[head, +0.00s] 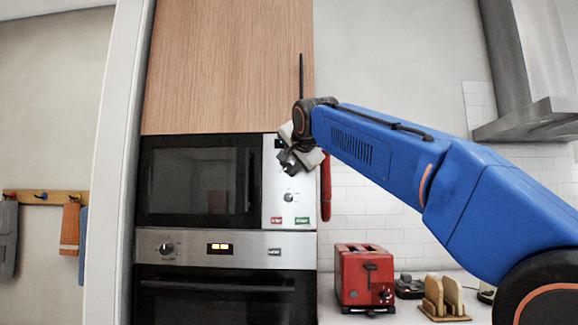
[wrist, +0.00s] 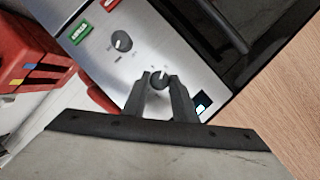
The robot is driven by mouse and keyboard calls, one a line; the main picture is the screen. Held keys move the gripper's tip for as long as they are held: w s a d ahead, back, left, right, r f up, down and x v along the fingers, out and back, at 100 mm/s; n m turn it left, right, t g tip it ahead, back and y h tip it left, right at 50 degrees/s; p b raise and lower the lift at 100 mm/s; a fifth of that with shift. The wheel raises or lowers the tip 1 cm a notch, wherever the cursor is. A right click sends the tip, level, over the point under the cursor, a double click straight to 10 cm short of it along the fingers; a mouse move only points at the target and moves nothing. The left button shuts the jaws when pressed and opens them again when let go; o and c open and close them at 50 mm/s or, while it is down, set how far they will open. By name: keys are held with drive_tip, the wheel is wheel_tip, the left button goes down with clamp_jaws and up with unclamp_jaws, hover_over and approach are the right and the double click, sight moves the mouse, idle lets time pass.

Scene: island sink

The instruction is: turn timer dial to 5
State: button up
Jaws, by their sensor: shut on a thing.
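The microwave (head: 195,187) is built in above the oven, with a light metal control panel (head: 275,208) on its right. My gripper (head: 291,160) is at the upper part of this panel. In the wrist view its two dark fingers (wrist: 160,82) are shut on the upper dial (wrist: 158,79), one on each side. The fingers partly hide this dial, and the marks around it are too small to read. A second, lower dial (wrist: 122,41) is free; it also shows in the head view (head: 289,197). I cannot tell from labels which one is the timer.
A red and a green button (head: 302,220) sit low on the panel, and a small display (wrist: 201,104) is at its top. A red object (head: 326,187) hangs close beside the panel. A red toaster (head: 364,277) stands on the counter below.

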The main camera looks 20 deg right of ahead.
drive_tip(key=shift+w+f+m, duration=0.1)
drive_tip(key=shift+f+m, duration=0.05)
drive_tip(key=shift+m, duration=0.35)
drive_tip(key=o, duration=1)
drive_tip(key=shift+o, duration=0.2)
drive_tip(key=shift+s+r, duration=0.25)
drive_tip(key=shift+s, duration=0.25)
drive_tip(key=v, duration=1.6)
drive_tip(key=shift+s+d+f, duration=0.25)
drive_tip(key=shift+s+f, duration=0.05)
